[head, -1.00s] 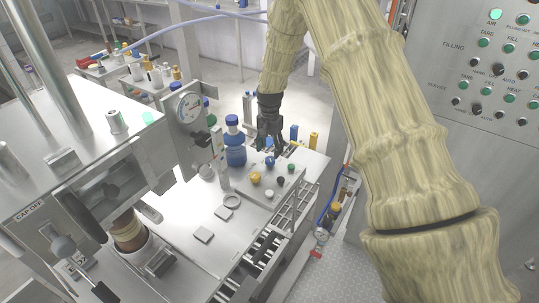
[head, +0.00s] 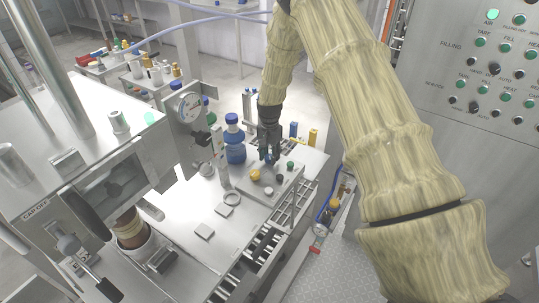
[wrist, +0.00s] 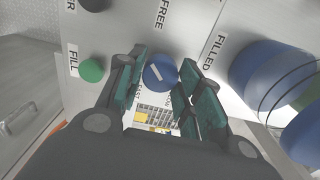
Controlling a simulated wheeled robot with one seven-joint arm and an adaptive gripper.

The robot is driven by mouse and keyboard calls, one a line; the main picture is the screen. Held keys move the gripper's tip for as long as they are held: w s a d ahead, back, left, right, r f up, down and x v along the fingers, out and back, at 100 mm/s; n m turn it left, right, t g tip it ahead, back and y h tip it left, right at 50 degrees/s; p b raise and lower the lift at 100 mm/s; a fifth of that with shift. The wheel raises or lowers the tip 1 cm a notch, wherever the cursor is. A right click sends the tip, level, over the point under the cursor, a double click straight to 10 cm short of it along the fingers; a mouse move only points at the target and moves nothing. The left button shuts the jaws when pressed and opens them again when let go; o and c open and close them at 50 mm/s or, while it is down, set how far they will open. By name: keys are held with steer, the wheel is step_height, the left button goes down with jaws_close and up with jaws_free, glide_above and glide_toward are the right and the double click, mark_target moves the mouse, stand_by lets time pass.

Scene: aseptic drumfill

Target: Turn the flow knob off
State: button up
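A round blue knob (wrist: 160,72) with a white pointer line stands on a pale panel in the wrist view. The pointer is slanted. The lettering "FREE" is beside it, and partly hidden lettering is on the other side. No flow label is readable. My gripper (wrist: 163,78) is pointed at the panel with its dark green fingers on both sides of the knob, with narrow gaps at the tips. In the head view my gripper (head: 268,152) is low over the small control panel (head: 280,187) and mostly hides the blue knob.
A green button (wrist: 92,70) marked "FILL" is left of the knob in the wrist view. A yellow knob (head: 255,175) and several small buttons share the panel. A blue-capped bottle (head: 235,148) stands just left of my gripper.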

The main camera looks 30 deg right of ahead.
steer(key=c, duration=0.3)
steer(key=shift+c, duration=0.2)
steer(key=n+b, duration=0.1)
steer(key=n, duration=0.3)
steer(key=shift+b, duration=0.4)
steer(key=shift+n+b, duration=0.5)
steer(key=shift+n, duration=2)
steer(key=o, duration=1)
steer(key=shift+o, duration=0.2)
steer(key=shift+r, duration=0.1)
